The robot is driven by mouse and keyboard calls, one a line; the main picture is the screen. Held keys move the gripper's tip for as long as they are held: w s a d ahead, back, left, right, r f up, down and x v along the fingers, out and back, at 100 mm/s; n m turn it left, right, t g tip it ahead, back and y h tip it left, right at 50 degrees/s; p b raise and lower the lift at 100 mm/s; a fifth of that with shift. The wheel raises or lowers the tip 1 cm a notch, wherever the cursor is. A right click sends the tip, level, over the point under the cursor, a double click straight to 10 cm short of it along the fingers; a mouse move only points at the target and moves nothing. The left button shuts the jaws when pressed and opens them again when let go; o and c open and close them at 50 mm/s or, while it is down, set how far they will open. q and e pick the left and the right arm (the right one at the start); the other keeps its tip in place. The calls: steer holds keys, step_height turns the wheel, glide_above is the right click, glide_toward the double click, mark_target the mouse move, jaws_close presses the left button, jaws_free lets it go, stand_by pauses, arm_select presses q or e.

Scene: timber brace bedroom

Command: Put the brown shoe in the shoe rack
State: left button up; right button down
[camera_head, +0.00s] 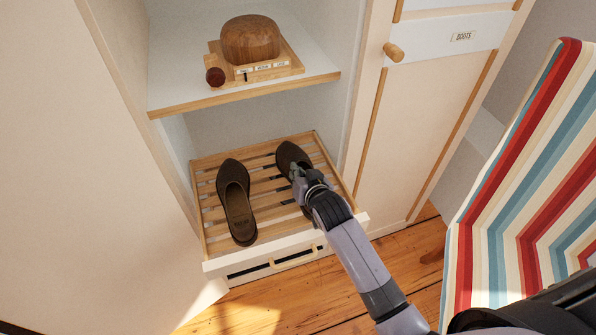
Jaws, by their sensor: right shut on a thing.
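The shoe rack (261,200) is a slatted wooden tray low in an open cabinet. One brown shoe (236,203) lies on its left part, toe to the back. A second brown shoe (288,155) is on the right part, its toe also to the back; my arm hides most of its rear. My right gripper (297,172) is shut on this second shoe, over the rack. I cannot tell if that shoe rests fully on the slats. My left gripper is not in view.
A shelf (175,82) above the rack holds a round wooden object (250,40) on a wooden stand. A cabinet door marked BOOTS (450,50) is at the right. A striped chair (540,190) stands at the far right. Bare wooden floor (400,262) lies in front.

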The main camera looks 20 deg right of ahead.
steer(key=c, duration=2.2)
jaws_free()
steer(key=shift+f, duration=0.2)
steer(key=o, duration=0.4)
steer(key=shift+r, duration=0.6)
steer(key=p+v, duration=0.1)
steer(key=v, duration=1.1)
steer(key=shift+r, duration=0.1)
